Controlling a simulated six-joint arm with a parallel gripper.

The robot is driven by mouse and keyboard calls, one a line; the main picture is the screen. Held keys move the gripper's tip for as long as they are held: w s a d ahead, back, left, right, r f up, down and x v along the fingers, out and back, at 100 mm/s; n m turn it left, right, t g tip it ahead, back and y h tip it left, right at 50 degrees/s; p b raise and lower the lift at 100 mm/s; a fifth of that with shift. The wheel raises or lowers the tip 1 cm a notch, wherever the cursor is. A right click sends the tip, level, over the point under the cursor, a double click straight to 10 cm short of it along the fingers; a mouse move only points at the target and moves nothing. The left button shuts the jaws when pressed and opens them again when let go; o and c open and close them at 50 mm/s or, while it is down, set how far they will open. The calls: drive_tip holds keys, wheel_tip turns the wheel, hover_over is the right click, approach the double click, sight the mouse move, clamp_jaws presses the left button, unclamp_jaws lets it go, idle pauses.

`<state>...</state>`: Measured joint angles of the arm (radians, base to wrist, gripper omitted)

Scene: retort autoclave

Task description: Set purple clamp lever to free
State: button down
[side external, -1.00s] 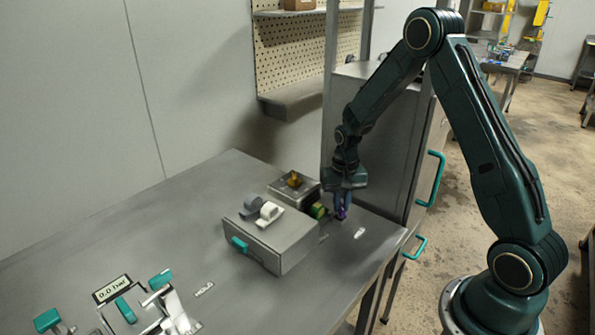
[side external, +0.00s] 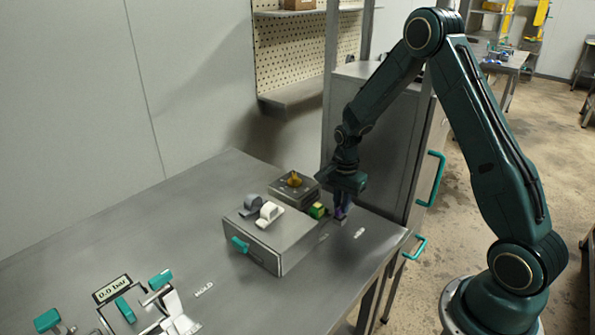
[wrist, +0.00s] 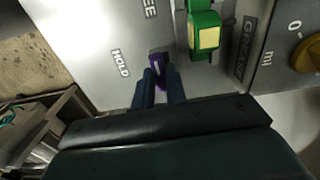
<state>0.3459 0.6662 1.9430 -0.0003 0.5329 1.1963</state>
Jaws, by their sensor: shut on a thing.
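The purple clamp lever (wrist: 157,72) stands on the metal panel in the wrist view, between the fingers of my gripper (wrist: 160,88). My gripper is shut on it. A HOLD label (wrist: 120,63) lies beside the lever, and a partly cut-off label ending in "EE" (wrist: 150,9) is at the top edge. In the side view my gripper (side external: 341,212) points down at the table's right end, and its fingers largely hide the lever. The lever's exact setting is hard to read.
A green and yellow part (wrist: 204,35) is close beside the lever, near a GREASE-like label. A box with a yellow knob (side external: 294,181) and a grey box with white and grey levers (side external: 268,240) stand to the left. A steel cabinet (side external: 375,140) is behind.

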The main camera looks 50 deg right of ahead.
drive_tip(key=shift+m, duration=0.3)
drive_tip(key=c, duration=1.4)
unclamp_jaws()
drive_tip(key=shift+c, duration=0.2)
drive_tip(key=shift+r, duration=0.1)
wheel_tip(320, 180, up, 14)
